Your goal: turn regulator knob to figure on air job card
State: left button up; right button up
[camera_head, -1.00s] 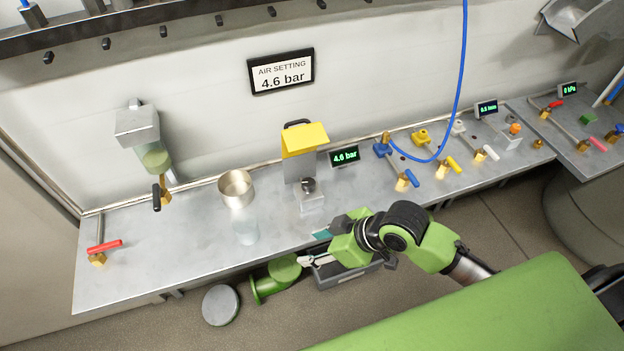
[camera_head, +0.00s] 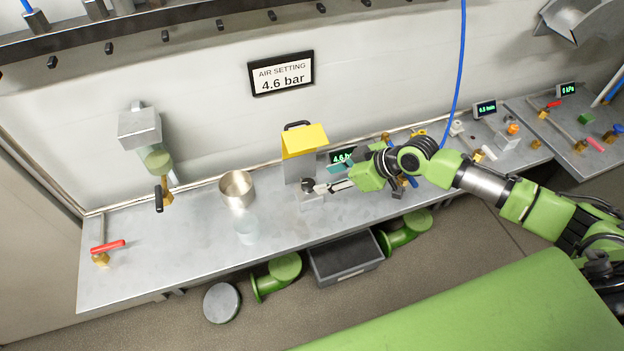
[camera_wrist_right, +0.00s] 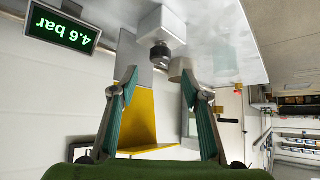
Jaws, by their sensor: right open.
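The air job card (camera_head: 281,72) on the wall reads "AIR SETTING 4.6 bar". The dark round regulator knob (camera_head: 308,184) sits on a pale block below a yellow-topped grey unit (camera_head: 304,140). The green pressure display (camera_head: 336,157) is partly hidden by my right arm in the head view. It shows whole in the right wrist view (camera_wrist_right: 63,26), upside down, and reads 4.6 bar. My right gripper (camera_head: 330,178) is open beside the knob, on its right. In the wrist view the knob (camera_wrist_right: 161,54) appears beyond and between the open fingertips (camera_wrist_right: 160,84), apparently untouched. My left gripper is out of view.
A metal cup (camera_head: 237,188) and a clear glass (camera_head: 246,230) stand left of the knob. Valves and a blue hose (camera_head: 459,70) lie right, partly behind my arm. A grey bin (camera_head: 345,259) is under the bench. The bench front near the glass is clear.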

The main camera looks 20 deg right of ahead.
aim_at(310, 183)
jog(key=p+x, duration=0.1)
jog(key=x, duration=0.6)
jog(key=shift+w+a+f, duration=0.15)
jog(key=c, duration=1.1)
